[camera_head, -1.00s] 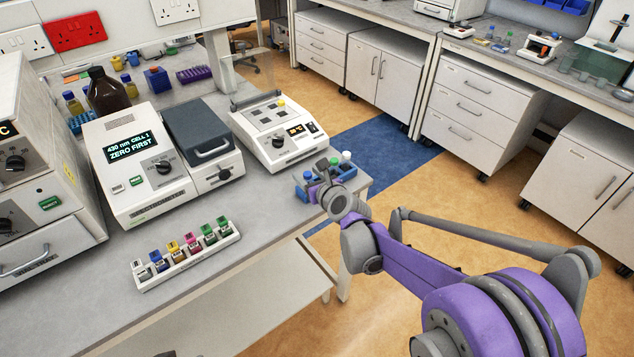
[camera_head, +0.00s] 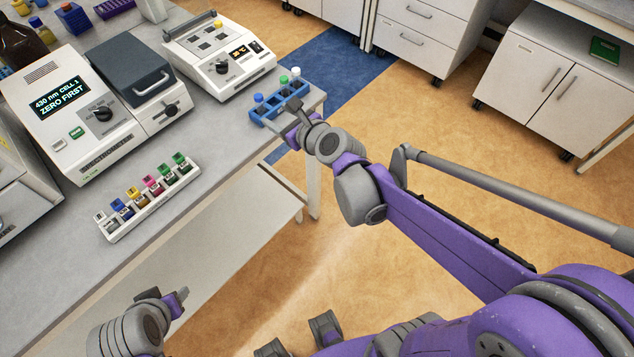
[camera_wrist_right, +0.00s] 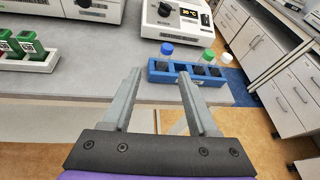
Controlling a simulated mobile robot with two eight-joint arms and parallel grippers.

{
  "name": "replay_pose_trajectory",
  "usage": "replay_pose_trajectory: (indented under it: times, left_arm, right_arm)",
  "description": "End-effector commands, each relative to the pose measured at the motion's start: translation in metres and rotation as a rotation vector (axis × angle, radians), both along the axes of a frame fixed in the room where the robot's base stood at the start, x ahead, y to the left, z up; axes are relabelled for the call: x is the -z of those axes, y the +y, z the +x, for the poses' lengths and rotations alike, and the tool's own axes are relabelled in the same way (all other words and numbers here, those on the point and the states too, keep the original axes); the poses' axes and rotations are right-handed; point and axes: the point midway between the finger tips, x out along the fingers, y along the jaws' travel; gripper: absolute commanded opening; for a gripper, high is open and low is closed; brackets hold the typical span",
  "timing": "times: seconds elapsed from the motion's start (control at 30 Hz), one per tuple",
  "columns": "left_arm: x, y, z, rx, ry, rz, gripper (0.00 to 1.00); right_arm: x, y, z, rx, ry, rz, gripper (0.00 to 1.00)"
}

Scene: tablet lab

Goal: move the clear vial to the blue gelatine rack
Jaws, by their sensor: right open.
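A blue rack (camera_head: 268,114) stands at the right end of the bench and also shows in the right wrist view (camera_wrist_right: 160,78). It holds small capped glass vials: one blue-capped (camera_wrist_right: 166,50), one green-capped (camera_wrist_right: 207,56) and one white-capped (camera_head: 296,72). I cannot tell for sure which is the clear vial. My right gripper (camera_head: 297,106) is at the rack's near side; in the right wrist view its jaws (camera_wrist_right: 158,76) are apart and empty, pointing toward the rack. My left gripper (camera_head: 180,296) is at the lower left, below the bench's front edge; its jaws are unclear.
A white holder (camera_head: 150,205) with several coloured cuvettes lies on the bench's front part. A spectrophotometer (camera_head: 65,98) and a white heater unit (camera_head: 225,68) stand behind. The bench is bare between the holder and the blue rack. Cabinets (camera_head: 540,80) stand across the floor.

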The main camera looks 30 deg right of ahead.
Motion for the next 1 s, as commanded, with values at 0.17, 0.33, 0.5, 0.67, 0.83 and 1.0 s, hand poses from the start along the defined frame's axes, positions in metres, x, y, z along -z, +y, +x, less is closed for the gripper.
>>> replay_pose_trajectory:
  times: [0.17, 0.33, 0.5, 0.67, 0.83, 1.0]
  left_arm:
    - [0.000, 0.000, 0.000, 0.000, 0.000, 0.000, 0.50]
    - [0.000, 0.000, 0.000, 0.000, 0.000, 0.000, 0.50]
    - [0.000, 0.000, 0.000, 0.000, 0.000, 0.000, 0.50]
    - [0.000, 0.000, 0.000, 0.000, 0.000, 0.000, 0.50]
    - [0.000, 0.000, 0.000, 0.000, 0.000, 0.000, 0.50]
    - [0.000, 0.000, 0.000, 0.000, 0.000, 0.000, 0.50]
  right_arm:
    - [0.017, 0.027, -0.049, -0.335, 0.022, -0.538, 0.59]
    - [0.045, 0.039, -0.113, -0.797, 0.019, -1.161, 0.59]
    - [0.074, 0.032, -0.176, -1.303, -0.018, -1.686, 0.59]
    - [0.093, 0.017, -0.219, -1.705, -0.069, -1.991, 0.59]
    - [0.100, 0.007, -0.239, -1.919, -0.107, -2.116, 0.59]
    - [0.101, 0.005, -0.241, -1.951, -0.113, -2.133, 0.59]
